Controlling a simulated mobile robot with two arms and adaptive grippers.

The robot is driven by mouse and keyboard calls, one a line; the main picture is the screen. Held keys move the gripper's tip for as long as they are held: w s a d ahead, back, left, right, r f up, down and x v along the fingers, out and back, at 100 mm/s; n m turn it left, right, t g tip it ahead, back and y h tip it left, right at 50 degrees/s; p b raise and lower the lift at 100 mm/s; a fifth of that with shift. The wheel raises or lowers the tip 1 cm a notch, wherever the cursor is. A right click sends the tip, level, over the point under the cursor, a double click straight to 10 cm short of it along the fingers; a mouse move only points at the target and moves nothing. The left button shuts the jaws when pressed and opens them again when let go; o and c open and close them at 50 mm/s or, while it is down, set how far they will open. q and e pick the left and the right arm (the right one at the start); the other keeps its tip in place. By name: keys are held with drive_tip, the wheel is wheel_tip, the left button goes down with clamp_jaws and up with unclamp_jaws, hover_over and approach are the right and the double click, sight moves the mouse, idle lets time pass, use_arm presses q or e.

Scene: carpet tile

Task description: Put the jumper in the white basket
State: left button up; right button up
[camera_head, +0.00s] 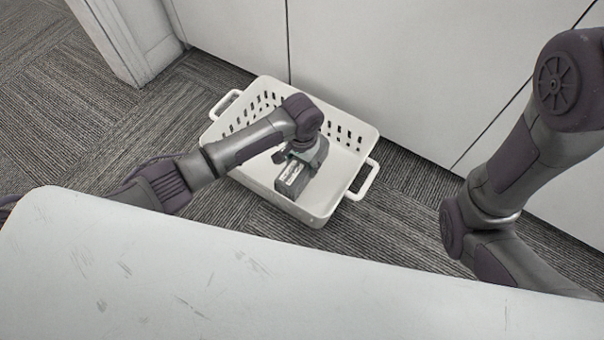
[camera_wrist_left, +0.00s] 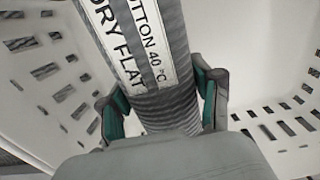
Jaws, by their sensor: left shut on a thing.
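The jumper (camera_head: 293,181) is a grey, ribbed, rolled-up bundle with a white care label. It is inside the white basket (camera_head: 337,126), between its walls. My left gripper (camera_head: 303,163) reaches down into the basket from above and is shut on the jumper. In the left wrist view the green-padded fingers (camera_wrist_left: 162,100) press on both sides of the jumper (camera_wrist_left: 181,85), with the basket wall (camera_wrist_left: 270,70) around. Whether the jumper touches the basket floor is hard to tell. My right arm is at the right, but its gripper is not visible.
The basket stands on dark carpet tiles (camera_head: 60,110), close to a white cabinet front (camera_head: 380,60). It has slotted walls and a handle at each end. A white post or door frame (camera_head: 135,40) stands at the upper left. The carpet left of the basket is clear.

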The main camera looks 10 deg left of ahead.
use_arm(q)
wheel_tip(320, 180, down, 4)
drive_tip(key=b, duration=0.3)
drive_tip(key=shift+f, duration=0.25)
drive_tip(key=shift+r, duration=0.2)
drive_tip(key=shift+f, duration=0.15)
drive_tip(key=o, duration=1.4)
drive_tip(key=shift+o, duration=0.2)
